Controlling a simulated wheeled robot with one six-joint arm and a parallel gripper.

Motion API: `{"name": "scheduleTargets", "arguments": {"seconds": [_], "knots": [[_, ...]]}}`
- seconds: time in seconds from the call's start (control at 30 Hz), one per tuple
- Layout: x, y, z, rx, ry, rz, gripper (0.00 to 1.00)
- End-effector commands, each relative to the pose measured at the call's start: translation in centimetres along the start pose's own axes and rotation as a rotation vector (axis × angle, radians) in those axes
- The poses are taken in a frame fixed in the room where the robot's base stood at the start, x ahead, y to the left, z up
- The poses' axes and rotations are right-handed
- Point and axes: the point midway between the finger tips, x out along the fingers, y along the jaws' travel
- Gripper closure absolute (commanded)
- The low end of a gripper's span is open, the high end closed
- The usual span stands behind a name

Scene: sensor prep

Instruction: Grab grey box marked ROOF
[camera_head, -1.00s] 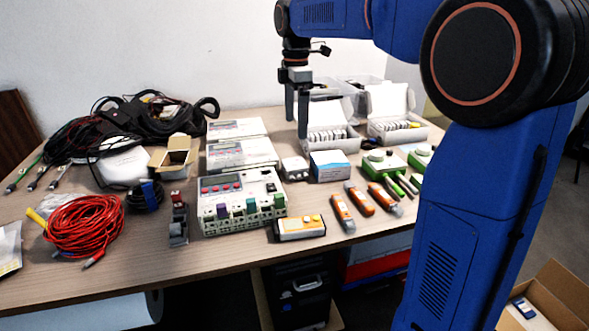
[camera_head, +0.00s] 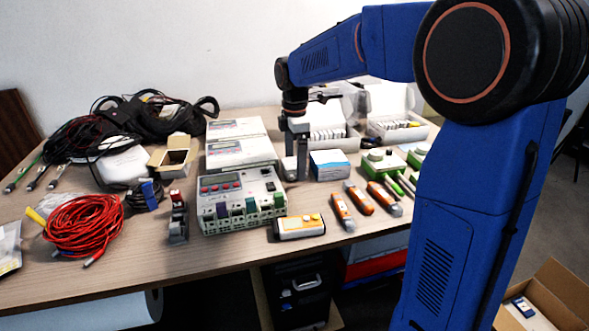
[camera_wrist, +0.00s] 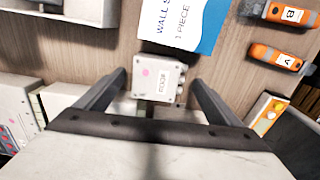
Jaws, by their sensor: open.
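The small grey box (camera_wrist: 158,78) shows in the wrist view with a pink dot and a small white label; the label is turned and hard to read. My gripper (camera_wrist: 159,88) is open, its fingers on either side of the box, with gaps left and right. In the head view my gripper (camera_head: 297,170) is low over the table at the box, pointing down, and hides most of it. Whether the fingers touch the table is unclear.
A blue and white carton (camera_head: 330,165) stands close to the right of the gripper. A grey device with red buttons (camera_head: 240,200) is to the left. Orange handheld tools (camera_head: 358,198) lie to the right. White open cases (camera_head: 330,130) stand behind.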

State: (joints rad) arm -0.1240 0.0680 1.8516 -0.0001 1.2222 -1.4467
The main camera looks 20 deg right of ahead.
Motion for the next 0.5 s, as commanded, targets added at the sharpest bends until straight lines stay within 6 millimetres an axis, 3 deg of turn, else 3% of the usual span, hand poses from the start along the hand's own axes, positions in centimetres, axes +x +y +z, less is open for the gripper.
{"name": "scheduleTargets", "arguments": {"seconds": [0.13,0.4,0.5], "knots": [[1.34,0.01,0.02,0.0,0.0,-0.001,0.12],[1.57,0.05,0.02,0.0,0.0,0.001,0.12],[1.57,0.05,0.02,0.0,0.0,0.001,0.34]]}}
